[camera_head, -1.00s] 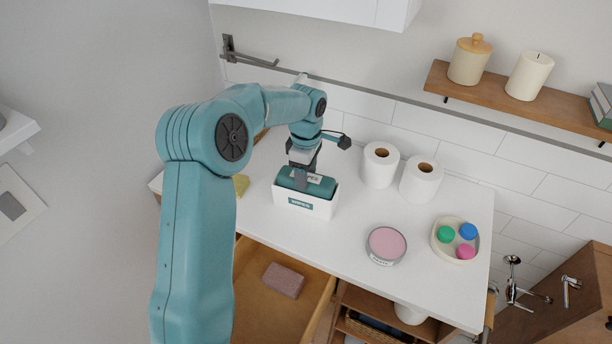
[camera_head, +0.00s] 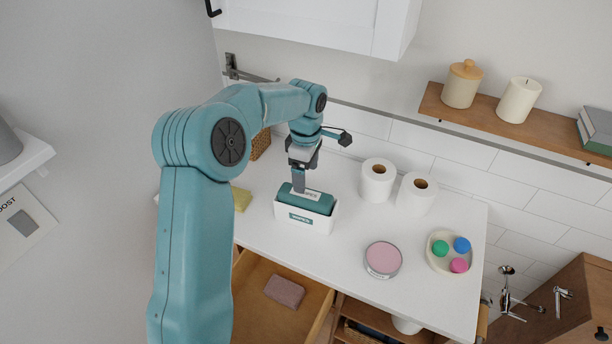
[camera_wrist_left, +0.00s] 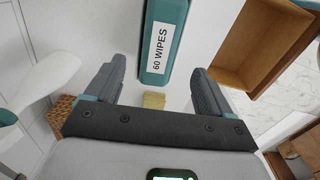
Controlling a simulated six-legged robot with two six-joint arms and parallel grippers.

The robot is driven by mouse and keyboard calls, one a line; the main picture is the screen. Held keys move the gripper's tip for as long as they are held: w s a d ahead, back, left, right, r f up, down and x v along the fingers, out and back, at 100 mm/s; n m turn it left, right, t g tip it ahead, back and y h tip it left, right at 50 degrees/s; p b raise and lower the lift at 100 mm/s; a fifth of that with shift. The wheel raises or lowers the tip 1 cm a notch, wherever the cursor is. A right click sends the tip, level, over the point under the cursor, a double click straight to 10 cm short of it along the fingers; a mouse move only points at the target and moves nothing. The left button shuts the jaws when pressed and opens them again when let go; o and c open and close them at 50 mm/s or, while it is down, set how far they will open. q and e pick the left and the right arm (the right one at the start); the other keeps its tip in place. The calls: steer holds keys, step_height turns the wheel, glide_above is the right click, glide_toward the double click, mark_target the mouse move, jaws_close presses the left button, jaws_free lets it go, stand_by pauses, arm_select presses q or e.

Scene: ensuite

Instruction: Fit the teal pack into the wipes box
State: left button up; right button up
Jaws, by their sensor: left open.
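The teal pack (camera_head: 321,204) with a white label sits inside the white wipes box (camera_head: 320,225) on the counter, its top showing a little above the rim. In the left wrist view the pack (camera_wrist_left: 177,55) shows its "60 WIPES" label beyond my fingers; the box walls are hard to make out against the white counter there. My left gripper (camera_head: 298,184) is above the left part of the pack, pointing down. Its fingers are apart with nothing between them in the left wrist view (camera_wrist_left: 158,75). My right gripper is not in view.
Two paper rolls (camera_head: 378,181) stand right of the box. A pink round tin (camera_head: 383,258) and a tray (camera_head: 439,264) with coloured pieces lie farther right. A yellow block (camera_head: 241,199) is on the left. An open drawer (camera_head: 258,313) juts out below the counter.

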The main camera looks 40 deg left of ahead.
arm_select(q)
step_height(320, 180, up, 5)
steer(key=shift+r, duration=0.15)
steer(key=shift+w, duration=0.15)
stand_by(0.4)
